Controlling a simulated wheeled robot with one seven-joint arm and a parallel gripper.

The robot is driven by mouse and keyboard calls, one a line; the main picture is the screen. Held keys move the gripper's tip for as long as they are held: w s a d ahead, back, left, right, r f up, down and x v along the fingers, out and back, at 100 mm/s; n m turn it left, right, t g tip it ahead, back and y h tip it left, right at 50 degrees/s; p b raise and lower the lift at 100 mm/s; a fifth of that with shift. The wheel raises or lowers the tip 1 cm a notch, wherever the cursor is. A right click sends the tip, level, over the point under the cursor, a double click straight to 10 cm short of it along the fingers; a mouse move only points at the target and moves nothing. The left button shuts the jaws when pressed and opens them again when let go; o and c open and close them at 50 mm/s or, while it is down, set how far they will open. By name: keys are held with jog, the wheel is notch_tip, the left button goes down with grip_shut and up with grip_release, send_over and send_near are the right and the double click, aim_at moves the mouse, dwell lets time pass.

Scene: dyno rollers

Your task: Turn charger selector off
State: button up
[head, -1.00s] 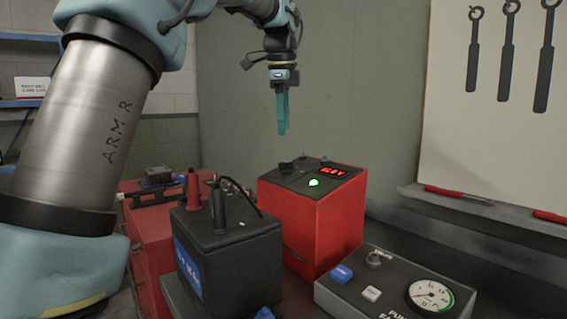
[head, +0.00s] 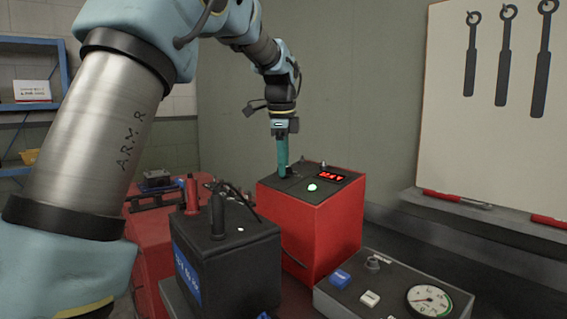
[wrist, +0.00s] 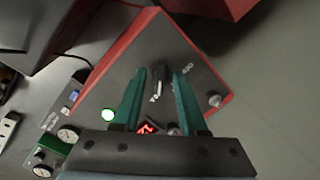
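The charger is a red box (head: 310,225) with a dark top panel, a lit green lamp (head: 312,187) and a red display (head: 331,177). Its black selector knob (wrist: 158,77) with a pale pointer shows in the wrist view. My gripper (wrist: 160,72) is open, with one teal finger on each side of the knob and visible gaps between. In the head view my gripper (head: 283,174) points straight down at the left rear of the panel, and its fingers largely hide the knob. I cannot tell the exact fingertip height.
A black battery (head: 225,255) with a red and a black clamp stands left in front of the charger. A grey control box with a gauge (head: 429,299) is at the front right. A small metal toggle (head: 323,164) stands on the charger's top. The wall is behind.

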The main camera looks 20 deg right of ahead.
grip_shut()
jog(key=shift+r+n+p, duration=0.1)
jog(key=shift+n+p, duration=0.3)
jog(key=shift+p, duration=0.1)
jog(key=shift+r+n+p, duration=0.1)
jog(key=shift+n+p, duration=0.9)
jog(key=shift+p, duration=0.05)
jog(key=n+g+p, duration=0.1)
jog(key=n+p, duration=0.3)
jog(key=n, duration=0.1)
jog(key=shift+w, duration=0.1)
jog(key=n+g+p, duration=0.1)
jog(key=n+p, duration=0.2)
jog(key=n, duration=0.3)
jog(key=shift+w, duration=0.1)
jog(key=n+p, duration=0.1)
jog(key=n, duration=0.4)
jog(key=shift+n+g+h+p, duration=0.35)
jog(key=shift+n+g+h, duration=0.05)
jog(key=shift+w+f, duration=0.1)
jog(key=shift+f, duration=0.1)
